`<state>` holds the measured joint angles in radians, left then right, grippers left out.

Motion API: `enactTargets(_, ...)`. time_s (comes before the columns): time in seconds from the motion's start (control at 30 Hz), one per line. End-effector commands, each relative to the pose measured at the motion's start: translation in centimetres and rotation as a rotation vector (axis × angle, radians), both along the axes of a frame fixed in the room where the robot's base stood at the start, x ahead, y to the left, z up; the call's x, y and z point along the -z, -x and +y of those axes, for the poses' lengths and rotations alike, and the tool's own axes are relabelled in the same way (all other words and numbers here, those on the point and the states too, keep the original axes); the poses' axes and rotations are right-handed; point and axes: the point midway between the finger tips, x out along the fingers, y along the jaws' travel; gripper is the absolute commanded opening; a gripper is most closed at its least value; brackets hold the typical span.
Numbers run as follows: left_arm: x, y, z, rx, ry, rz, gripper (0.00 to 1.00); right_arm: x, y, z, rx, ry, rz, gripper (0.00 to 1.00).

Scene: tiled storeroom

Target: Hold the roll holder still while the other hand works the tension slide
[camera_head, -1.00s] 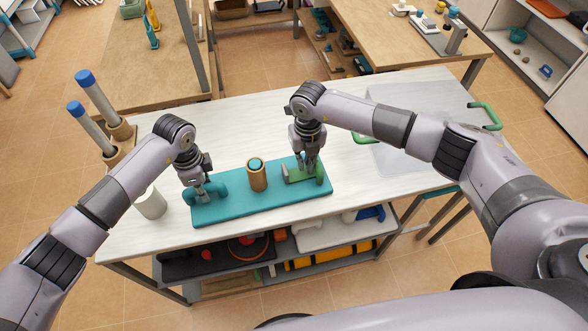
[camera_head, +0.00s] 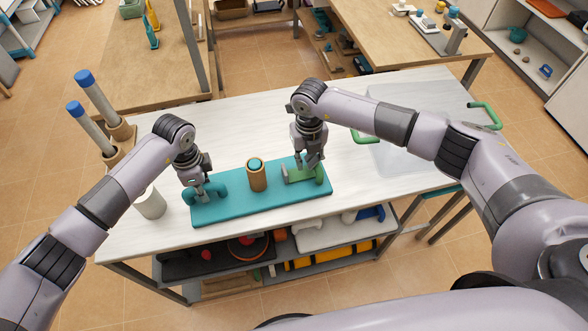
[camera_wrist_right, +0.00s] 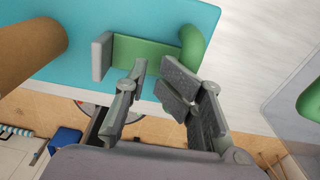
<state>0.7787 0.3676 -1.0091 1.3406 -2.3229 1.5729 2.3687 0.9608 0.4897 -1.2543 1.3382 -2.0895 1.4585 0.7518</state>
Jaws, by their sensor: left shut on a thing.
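The roll holder is a long teal base (camera_head: 240,207) on the white table, with a teal handle (camera_head: 221,187) at its left end. An upright brown roll (camera_head: 257,178) with a teal core stands mid-base. The tension slide (camera_head: 301,175) is a green piece at the right end, with a grey plate on its left and a rounded green post on its right. My left gripper (camera_head: 202,194) is shut on the teal handle. My right gripper (camera_head: 312,161) is open and empty just above the slide; the right wrist view shows its parted fingers (camera_wrist_right: 153,75) beside the green part (camera_wrist_right: 147,51).
A white cup (camera_head: 150,204) stands left of the base. Brown holders with blue-capped tubes (camera_head: 98,97) stand at the table's left edge. A clear panel (camera_head: 405,150) with green handles lies at the right. The table behind the base is clear.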

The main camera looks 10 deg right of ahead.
Motion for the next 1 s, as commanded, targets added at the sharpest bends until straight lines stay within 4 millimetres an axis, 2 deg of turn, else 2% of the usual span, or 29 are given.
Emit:
enactTargets(0.03, 0.1, 0.0, 0.6, -0.007, -0.012, 0.002, 0.0, -0.5, -0.1, -0.5, 0.006, 0.008, -0.001, 0.37)
enactTargets(0.1, 0.1, 0.0, 0.6, -0.007, -0.012, 0.002, 0.0, -1.2, -0.1, -0.5, 0.006, 0.008, -0.002, 0.4)
enactTargets(0.6, 0.1, 0.0, 0.0, -0.001, 0.0, 0.001, 0.0, -6.0, -0.1, 0.0, 0.001, -0.003, -0.004, 0.4)
enactTargets(1.0, 0.0, 0.0, -0.1, 0.001, 0.002, 0.001, 0.0, -6.3, -0.1, 0.1, -0.001, -0.004, -0.003, 0.4)
